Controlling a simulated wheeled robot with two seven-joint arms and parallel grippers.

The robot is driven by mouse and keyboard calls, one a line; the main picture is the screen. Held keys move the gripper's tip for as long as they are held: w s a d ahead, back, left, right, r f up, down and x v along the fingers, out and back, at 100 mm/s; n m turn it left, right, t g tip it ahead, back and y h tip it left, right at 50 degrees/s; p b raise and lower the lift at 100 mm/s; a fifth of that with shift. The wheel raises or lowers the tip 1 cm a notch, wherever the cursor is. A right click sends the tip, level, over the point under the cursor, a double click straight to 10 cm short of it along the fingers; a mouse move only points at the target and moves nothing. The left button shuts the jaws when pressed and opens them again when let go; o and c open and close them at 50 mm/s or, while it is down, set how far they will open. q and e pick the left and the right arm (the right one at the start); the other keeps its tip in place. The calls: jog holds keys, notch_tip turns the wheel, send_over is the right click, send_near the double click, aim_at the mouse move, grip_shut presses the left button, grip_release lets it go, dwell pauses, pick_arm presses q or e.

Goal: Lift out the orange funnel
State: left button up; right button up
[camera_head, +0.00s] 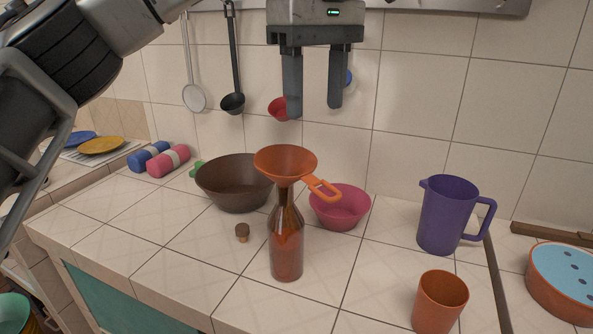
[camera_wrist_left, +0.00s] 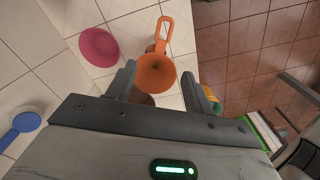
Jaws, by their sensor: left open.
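An orange funnel (camera_head: 285,163) with a looped handle sits upright in the mouth of a brown bottle (camera_head: 287,240) on the tiled counter. Its handle points to the right in the head view. My left gripper (camera_head: 313,112) is open and empty, pointing down, above the funnel and apart from it. In the left wrist view the funnel (camera_wrist_left: 156,72) shows between and beyond the two fingertips (camera_wrist_left: 160,82), its handle pointing away. The bottle is mostly hidden below the funnel in that view. My right gripper is not in view.
A brown bowl (camera_head: 232,190) and a pink bowl (camera_head: 341,210) stand close behind the bottle. A purple jug (camera_head: 447,222) and an orange cup (camera_head: 440,303) stand to the right. Ladles (camera_head: 233,102) hang on the wall behind.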

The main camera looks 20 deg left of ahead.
aim_at(314, 180)
pick_arm(q)
notch_tip(314, 180, down, 10)
jog(key=shift+s+r+b, duration=0.15)
jog(key=shift+r+b, duration=0.1)
jog(key=shift+b, duration=0.6)
jog(key=shift+d+f+p, duration=0.1)
jog(key=shift+f+p, duration=0.2)
jog(key=shift+f, duration=2.5)
jog(key=c, duration=1)
